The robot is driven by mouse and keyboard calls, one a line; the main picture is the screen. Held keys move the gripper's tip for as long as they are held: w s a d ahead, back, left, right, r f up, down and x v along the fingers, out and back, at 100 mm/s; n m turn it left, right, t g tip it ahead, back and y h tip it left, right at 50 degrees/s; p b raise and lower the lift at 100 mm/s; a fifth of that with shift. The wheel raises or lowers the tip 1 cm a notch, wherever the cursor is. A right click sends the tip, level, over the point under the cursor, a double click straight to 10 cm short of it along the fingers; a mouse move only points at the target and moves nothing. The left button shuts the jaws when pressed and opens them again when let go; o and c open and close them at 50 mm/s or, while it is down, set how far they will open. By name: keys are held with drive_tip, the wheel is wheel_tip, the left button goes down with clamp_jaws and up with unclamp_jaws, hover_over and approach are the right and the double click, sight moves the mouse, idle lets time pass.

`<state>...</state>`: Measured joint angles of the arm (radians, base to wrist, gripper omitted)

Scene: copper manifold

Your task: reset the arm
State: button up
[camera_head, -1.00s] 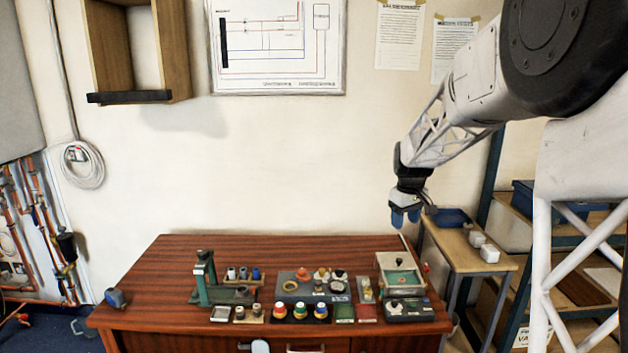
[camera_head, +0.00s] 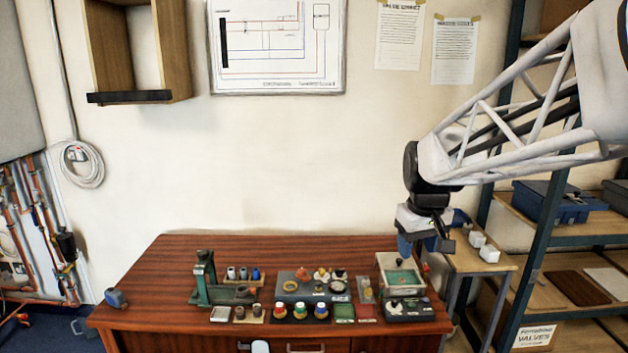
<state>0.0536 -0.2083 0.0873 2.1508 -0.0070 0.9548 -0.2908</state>
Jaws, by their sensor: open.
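My gripper (camera_head: 424,243) hangs from my arm at the right, pointing down, with blue fingers. It is open, and I see nothing between the fingers. It is in front of the wall, above the right end of the wooden table (camera_head: 150,290). In the picture it sits just above the light box with a green inside (camera_head: 400,270), apart from the other parts on the table. The exact gap below it is hard to tell.
The table holds a green stand (camera_head: 207,280), a grey block with knobs (camera_head: 300,290) and a dark block (camera_head: 408,311). A blue tape measure (camera_head: 116,298) lies at the left. Shelving (camera_head: 560,235) stands at the right.

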drive_tip(key=s+a+f+m, duration=0.1)
drive_tip(key=s+f, duration=0.1)
drive_tip(key=s, duration=1)
drive_tip(key=s+a+f+m, duration=0.1)
drive_tip(key=s+f+m, duration=0.1)
drive_tip(key=s, duration=1.1)
drive_tip(key=shift+a+f+t, duration=0.3)
drive_tip(key=shift+f+t, duration=0.1)
drive_tip(key=shift+f, duration=0.05)
